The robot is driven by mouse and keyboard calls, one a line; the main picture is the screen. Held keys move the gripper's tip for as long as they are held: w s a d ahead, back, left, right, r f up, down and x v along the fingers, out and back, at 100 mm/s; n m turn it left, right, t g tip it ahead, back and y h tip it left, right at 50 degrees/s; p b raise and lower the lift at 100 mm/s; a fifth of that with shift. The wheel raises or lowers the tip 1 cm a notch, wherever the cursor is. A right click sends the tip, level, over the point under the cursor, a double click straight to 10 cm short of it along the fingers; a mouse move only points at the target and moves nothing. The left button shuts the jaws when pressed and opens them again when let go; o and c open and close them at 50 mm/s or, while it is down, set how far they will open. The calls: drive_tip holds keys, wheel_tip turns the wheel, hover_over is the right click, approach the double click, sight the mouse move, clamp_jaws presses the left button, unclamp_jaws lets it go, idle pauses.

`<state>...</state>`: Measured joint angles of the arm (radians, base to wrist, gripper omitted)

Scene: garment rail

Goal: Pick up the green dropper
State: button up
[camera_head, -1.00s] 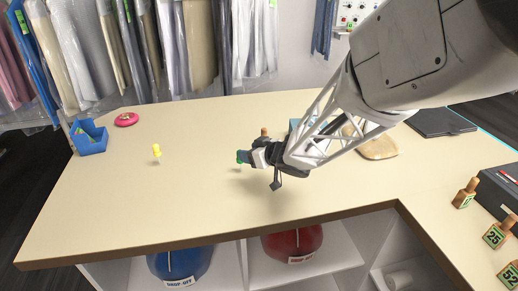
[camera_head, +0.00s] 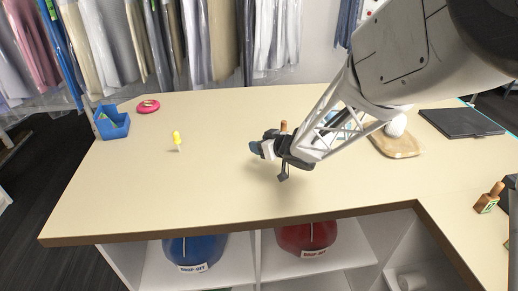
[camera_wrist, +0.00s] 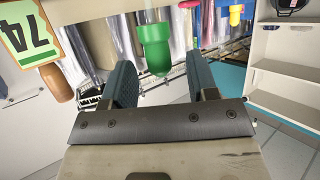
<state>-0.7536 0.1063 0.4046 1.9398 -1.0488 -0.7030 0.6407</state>
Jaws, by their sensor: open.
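The green dropper shows in the wrist view as a green rounded bulb (camera_wrist: 155,48) with a pale, partly clear part at the picture's top edge. My gripper (camera_wrist: 161,80) is open, with one dark finger on each side of the bulb's line; the bulb sits at or just beyond the fingertips, and I cannot tell whether it touches them. In the head view my gripper (camera_head: 257,148) is low over the middle of the table, and the green dropper cannot be made out there, apparently hidden by the gripper.
A wooden-handled stamp or tag marked 74 (camera_wrist: 30,35) is close on the left in the wrist view. On the table (camera_head: 130,200) stand a yellow dropper (camera_head: 178,141), a blue bin (camera_head: 112,123) and a pink ring (camera_head: 148,106). The front left of the table is clear.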

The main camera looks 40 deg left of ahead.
drive_tip(key=shift+x, duration=1.6)
drive_tip(key=c, duration=1)
drive_tip(key=shift+r, duration=0.15)
drive_tip(key=shift+r, duration=0.55)
drive_tip(key=shift+s+d+r, duration=0.1)
drive_tip(key=shift+d+r, duration=0.05)
drive_tip(key=shift+r, duration=0.4)
drive_tip(key=shift+s+d+r, duration=0.1)
drive_tip(key=shift+d+r, duration=0.05)
drive_tip(key=shift+r, duration=0.45)
drive_tip(key=s+d+r, duration=0.1)
drive_tip(key=s+d, duration=0.8)
drive_tip(key=d, duration=0.2)
drive_tip(key=shift+s+d, duration=0.35)
drive_tip(key=shift+s, duration=0.05)
drive_tip(key=shift+r, duration=0.15)
